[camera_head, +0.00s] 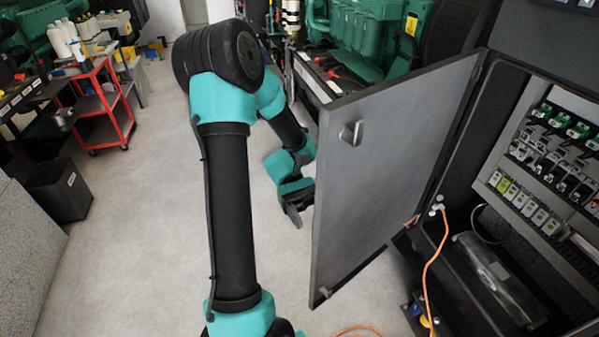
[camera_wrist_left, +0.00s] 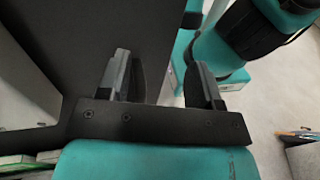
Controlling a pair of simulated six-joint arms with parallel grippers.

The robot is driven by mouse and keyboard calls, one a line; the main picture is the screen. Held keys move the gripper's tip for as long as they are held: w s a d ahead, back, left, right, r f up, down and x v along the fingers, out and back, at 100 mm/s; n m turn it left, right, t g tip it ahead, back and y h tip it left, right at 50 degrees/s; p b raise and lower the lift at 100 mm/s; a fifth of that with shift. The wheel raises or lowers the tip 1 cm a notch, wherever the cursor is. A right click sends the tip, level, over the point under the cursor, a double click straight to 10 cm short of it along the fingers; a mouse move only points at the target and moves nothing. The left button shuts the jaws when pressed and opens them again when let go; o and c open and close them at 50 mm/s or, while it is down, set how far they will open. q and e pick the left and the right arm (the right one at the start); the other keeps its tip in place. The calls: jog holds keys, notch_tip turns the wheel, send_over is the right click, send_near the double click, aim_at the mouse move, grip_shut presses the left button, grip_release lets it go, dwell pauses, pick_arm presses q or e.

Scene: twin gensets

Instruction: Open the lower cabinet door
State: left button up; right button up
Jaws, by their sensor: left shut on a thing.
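The lower cabinet door (camera_head: 390,170) is a grey panel standing wide open, swung out from the cabinet (camera_head: 480,130) at the right. My right gripper is out of view.
The open cabinet shows rows of breakers (camera_head: 560,150) and an orange cable (camera_head: 430,265) hanging down to the floor. A green genset (camera_head: 370,40) stands behind the door. A red cart (camera_head: 100,105) and a dark bin (camera_head: 60,190) are at the left. The floor between is clear.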

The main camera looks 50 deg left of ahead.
pick_arm(q)
jog(key=shift+w+v, duration=0.2)
jog(key=shift+v, duration=0.9)
jog(key=c, duration=0.4)
jog(key=shift+o, duration=0.2)
jog(key=w+a, duration=0.3)
jog(key=a, duration=0.4)
jog(key=shift+w, duration=0.3)
jog(key=o, duration=0.5)
jog(key=shift+w+a, duration=0.4)
jog(key=shift+a, duration=0.3)
jog(key=shift+w+a, duration=0.45)
jog(key=shift+a, duration=0.25)
jog(key=shift+w+a, duration=0.4)
jog(key=shift+a, duration=0.3)
jog(key=shift+c, duration=0.2)
